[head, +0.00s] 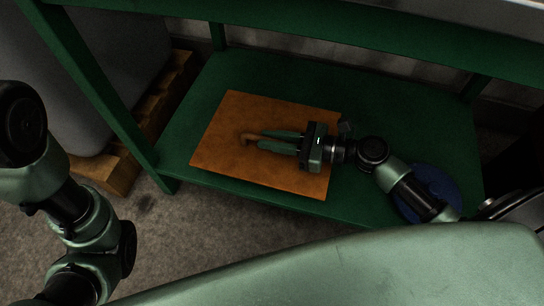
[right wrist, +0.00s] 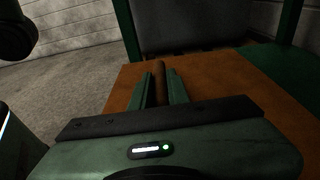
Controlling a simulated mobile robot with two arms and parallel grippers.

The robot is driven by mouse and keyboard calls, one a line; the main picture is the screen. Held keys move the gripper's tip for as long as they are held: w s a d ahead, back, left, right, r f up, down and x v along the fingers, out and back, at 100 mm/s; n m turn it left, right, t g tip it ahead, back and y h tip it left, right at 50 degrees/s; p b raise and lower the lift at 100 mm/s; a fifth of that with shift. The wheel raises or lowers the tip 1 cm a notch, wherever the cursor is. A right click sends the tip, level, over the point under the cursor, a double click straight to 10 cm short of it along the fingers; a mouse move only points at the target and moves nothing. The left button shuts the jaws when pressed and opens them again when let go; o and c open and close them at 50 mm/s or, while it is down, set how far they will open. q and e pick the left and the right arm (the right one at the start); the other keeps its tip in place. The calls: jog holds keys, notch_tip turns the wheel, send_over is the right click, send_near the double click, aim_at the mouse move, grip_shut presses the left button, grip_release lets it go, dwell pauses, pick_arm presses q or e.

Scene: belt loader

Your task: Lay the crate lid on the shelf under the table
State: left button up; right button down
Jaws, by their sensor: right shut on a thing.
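The crate lid (head: 225,150) is a flat orange-brown board with a raised bar handle (head: 249,138). In the head view it lies over the green shelf (head: 385,125) under the table, its near right corner close to the shelf's front edge. Whether it rests fully on the shelf I cannot tell. My right gripper (head: 262,140) reaches in from the right and is shut on the lid's handle. The right wrist view also shows the handle (right wrist: 160,70) between the fingers, with the lid (right wrist: 225,85) beneath. My left arm shows at the left of the head view, but its gripper is out of view.
A blue round thing (head: 437,183) is on the shelf's right end, partly behind my right arm. The green table top edge (head: 330,30) runs above the shelf. A green leg (head: 105,100) stands at the left, beside a wooden pallet (head: 112,170) under a grey block (head: 105,65).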

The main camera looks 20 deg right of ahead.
jog(key=shift+f, duration=0.55)
notch_tip(320, 180, down, 4)
jog(key=b, duration=0.3)
jog(key=shift+r, duration=0.35)
jog(key=c, duration=1.4)
grip_release()
jog(key=shift+o, duration=0.2)
